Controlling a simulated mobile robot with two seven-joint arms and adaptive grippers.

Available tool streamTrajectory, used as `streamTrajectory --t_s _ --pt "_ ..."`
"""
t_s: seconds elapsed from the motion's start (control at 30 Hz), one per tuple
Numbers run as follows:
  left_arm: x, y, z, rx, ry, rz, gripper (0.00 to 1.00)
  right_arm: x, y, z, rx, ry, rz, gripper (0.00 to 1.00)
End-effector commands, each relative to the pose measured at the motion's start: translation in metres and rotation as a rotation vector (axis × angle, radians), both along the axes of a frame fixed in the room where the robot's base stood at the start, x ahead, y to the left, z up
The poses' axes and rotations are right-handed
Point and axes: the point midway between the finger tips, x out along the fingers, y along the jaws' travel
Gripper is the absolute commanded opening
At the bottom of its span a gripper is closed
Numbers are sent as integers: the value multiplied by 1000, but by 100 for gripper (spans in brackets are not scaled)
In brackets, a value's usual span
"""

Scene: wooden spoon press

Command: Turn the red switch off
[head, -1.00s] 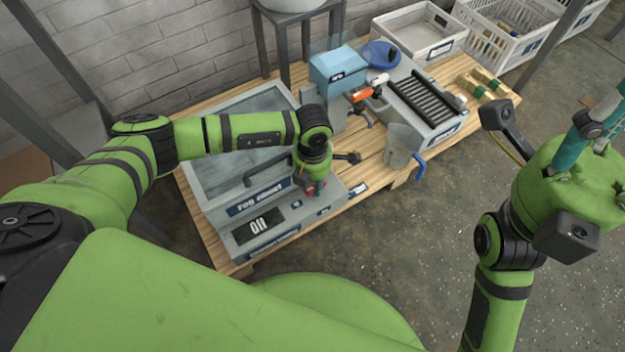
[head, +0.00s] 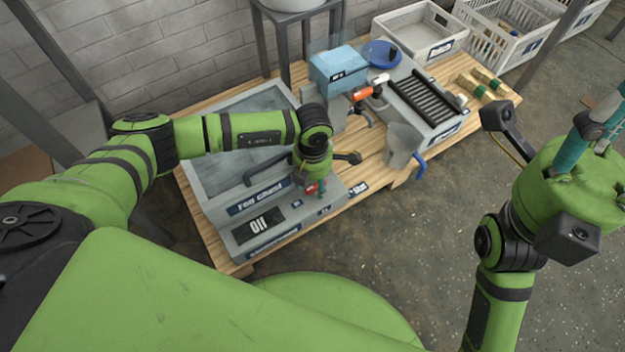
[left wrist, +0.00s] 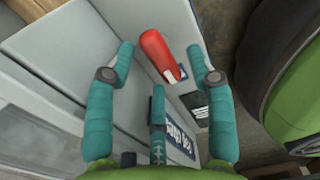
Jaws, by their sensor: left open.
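The red switch (left wrist: 155,50) is a rounded red lever that stands up from the grey panel of the machine (left wrist: 95,35). My left gripper (left wrist: 161,58) is open, with one teal finger on each side of the switch; I see gaps between the fingers and the lever. In the head view the left gripper (head: 318,189) points down over the front right part of the machine, and only a little of the red switch (head: 311,188) shows below the wrist. My right gripper (head: 592,128) is at the right edge, away from the bench and partly cut off.
The machine has a handle (head: 268,170) and a dark display (head: 259,225). A blue box (head: 338,68), a clear jug (head: 401,143) with a blue handle and a ridged grey unit (head: 425,100) stand farther right on the wooden bench (head: 215,252). White crates (head: 420,30) stand behind.

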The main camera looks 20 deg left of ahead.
Motion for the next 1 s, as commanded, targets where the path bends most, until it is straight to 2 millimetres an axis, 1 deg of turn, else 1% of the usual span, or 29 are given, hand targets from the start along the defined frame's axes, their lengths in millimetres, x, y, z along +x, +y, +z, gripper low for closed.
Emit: streamTrajectory --t_s 0.17,0.4,0.5,0.6,0.77,1.0 --pt "2 0 23 -4 -5 0 54 0 0 0 2 -2 0 54" --pt "1 0 75 -1 -4 0 54 0 0 1 2 -3 1 54" --pt "1 0 93 0 -4 -1 54 0 0 1 2 -3 1 54" --pt "1 0 107 0 -2 0 54 0 0 1 3 -4 1 54" --pt "0 0 117 1 1 -1 54 0 0 1 3 -4 1 54" --pt "0 0 119 1 1 0 54 0 0 1 3 -4 1 54"
